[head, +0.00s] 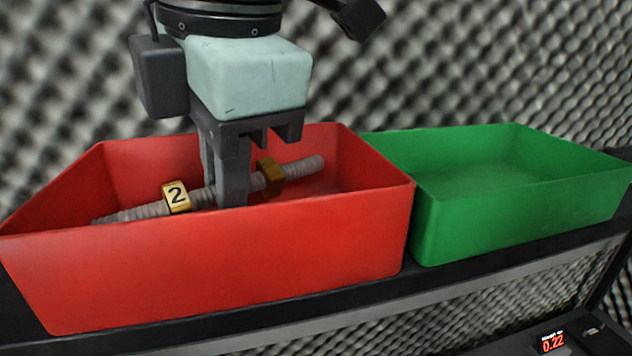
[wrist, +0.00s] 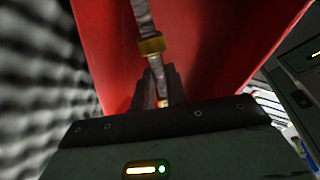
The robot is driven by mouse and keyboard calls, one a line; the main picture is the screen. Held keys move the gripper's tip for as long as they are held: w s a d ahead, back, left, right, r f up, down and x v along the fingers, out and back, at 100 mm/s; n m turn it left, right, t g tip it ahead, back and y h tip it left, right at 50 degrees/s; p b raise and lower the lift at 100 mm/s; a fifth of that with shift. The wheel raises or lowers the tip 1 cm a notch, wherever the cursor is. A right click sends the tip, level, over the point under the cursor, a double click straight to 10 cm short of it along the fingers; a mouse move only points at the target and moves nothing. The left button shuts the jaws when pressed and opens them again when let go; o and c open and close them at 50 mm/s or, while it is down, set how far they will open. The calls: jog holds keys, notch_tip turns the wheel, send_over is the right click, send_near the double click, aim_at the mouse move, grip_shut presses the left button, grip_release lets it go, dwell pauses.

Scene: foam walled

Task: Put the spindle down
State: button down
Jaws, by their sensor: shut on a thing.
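The spindle (head: 302,168) is a grey threaded rod with a brass nut and a yellow block marked 2. In the head view it lies at a slant inside the red bin (head: 215,270), its right end higher in the picture. My gripper (head: 232,195) reaches down into the red bin and is shut on the spindle between the nut and the block. In the wrist view the spindle (wrist: 143,18) runs away from my gripper (wrist: 158,95), with the nut just beyond the fingers. The front wall hides the spindle's underside, so I cannot tell whether it touches the floor.
A green bin (head: 520,215) stands right of the red one and looks empty. Both sit on a dark shelf (head: 440,285). Grey foam covers the walls.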

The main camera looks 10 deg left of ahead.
jog(key=shift+f, duration=1.2)
jog(key=shift+f, duration=0.1)
jog(key=c, duration=1.7)
grip_release()
jog(key=b+v, duration=0.1)
jog(key=v, duration=1.1)
